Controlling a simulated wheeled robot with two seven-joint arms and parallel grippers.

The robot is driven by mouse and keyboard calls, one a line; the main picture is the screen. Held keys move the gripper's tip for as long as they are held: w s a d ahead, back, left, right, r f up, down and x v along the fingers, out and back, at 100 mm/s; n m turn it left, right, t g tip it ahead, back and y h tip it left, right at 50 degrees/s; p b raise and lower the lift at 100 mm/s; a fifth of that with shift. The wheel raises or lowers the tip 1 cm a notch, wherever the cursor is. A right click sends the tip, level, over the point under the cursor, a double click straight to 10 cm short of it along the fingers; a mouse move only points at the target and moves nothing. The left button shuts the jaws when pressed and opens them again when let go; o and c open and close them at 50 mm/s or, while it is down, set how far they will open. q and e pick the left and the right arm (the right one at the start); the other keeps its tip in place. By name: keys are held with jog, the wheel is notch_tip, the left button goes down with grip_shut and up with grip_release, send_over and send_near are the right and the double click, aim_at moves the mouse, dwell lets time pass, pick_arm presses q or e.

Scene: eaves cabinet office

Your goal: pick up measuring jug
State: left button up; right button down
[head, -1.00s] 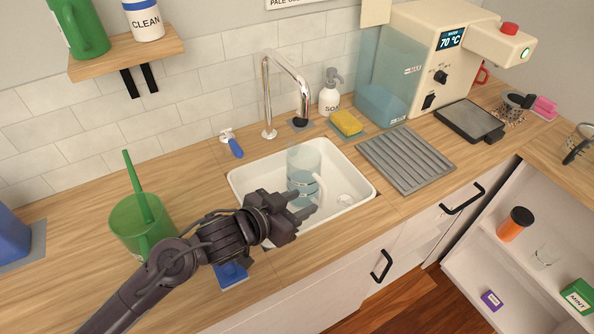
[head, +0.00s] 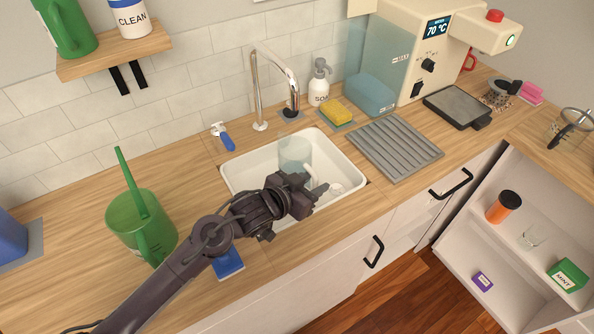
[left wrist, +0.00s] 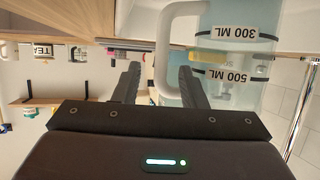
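The measuring jug (head: 293,150) is clear, with a white handle, and stands in the white sink (head: 348,160). My left arm hides its lower part in the head view. In the left wrist view the jug (left wrist: 240,62) shows "300 ML" and "500 ML" bands at the upper right. Its white handle (left wrist: 180,12) comes down towards the gap between my fingers. My left gripper (head: 318,190) is over the front of the sink, beside the jug's handle side. In the left wrist view the left gripper (left wrist: 160,82) is open. Whether a finger touches the handle is unclear. My right gripper is not in view.
A tap (head: 275,75) rises behind the sink. A soap bottle (head: 319,85), a sponge (head: 336,112) and a grey drain rack (head: 395,147) stand at its back and right. A green watering can (head: 135,222) is at the left. A lower cabinet (head: 465,250) stands open at the right.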

pick_arm(q)
grip_shut()
jog(key=shift+r, duration=0.1)
